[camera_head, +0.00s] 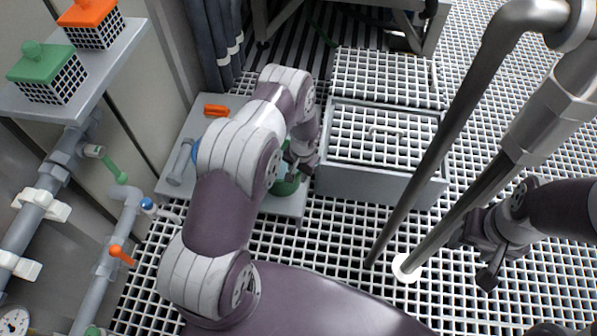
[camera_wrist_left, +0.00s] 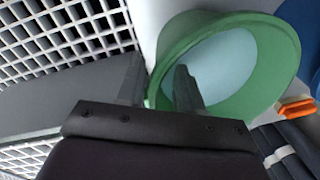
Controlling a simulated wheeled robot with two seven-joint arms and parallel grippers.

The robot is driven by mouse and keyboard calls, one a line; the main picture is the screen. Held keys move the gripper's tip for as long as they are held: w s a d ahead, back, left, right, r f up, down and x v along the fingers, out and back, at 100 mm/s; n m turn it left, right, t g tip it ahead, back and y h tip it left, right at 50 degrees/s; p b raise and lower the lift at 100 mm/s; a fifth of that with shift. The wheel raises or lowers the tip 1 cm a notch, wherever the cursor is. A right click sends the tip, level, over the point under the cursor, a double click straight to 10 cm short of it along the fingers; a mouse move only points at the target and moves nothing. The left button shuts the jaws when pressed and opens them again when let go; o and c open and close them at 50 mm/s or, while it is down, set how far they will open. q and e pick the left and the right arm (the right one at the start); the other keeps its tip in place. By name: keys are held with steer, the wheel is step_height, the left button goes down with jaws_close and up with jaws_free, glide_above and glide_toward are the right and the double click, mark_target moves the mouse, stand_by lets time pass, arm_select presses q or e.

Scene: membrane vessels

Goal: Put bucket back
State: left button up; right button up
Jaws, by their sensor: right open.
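The green bucket (camera_head: 287,183) stands on a grey platform in the head view, partly hidden by my left arm. In the left wrist view the bucket (camera_wrist_left: 262,95) shows its open mouth and pale inside. My left gripper (camera_head: 300,165) is at the bucket's rim. In the left wrist view the fingers of this gripper (camera_wrist_left: 160,85) are apart, one outside the wall and one inside the mouth, with a gap still showing around the rim. My right gripper (camera_head: 470,262) is open and empty over the grating at the right, away from the bucket.
A grey bin (camera_head: 368,185) with grid-like panels stands right of the bucket. An orange block (camera_head: 216,111) lies on the platform (camera_head: 197,125). Pipes with valves (camera_head: 100,270) run along the left, below a shelf (camera_head: 105,60) with caged blocks. A slanted dark pipe (camera_head: 440,150) stands before my right gripper.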

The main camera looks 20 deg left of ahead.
arm_select(q)
step_height(320, 180, up, 22)
steer(key=s+d+p, duration=0.2)
steer(key=d+p, duration=0.1)
steer(key=p, duration=0.2)
steer(key=s+d+r+n+t+h, duration=0.1)
steer(key=s+d+r+n, duration=0.1)
steer(key=s+r, duration=1.35)
step_height(320, 180, up, 40)
steer(key=s+p, duration=0.1)
steer(key=p, duration=4)
steer(key=shift+s+d+f, duration=0.15)
steer(key=shift+s+f, duration=0.05)
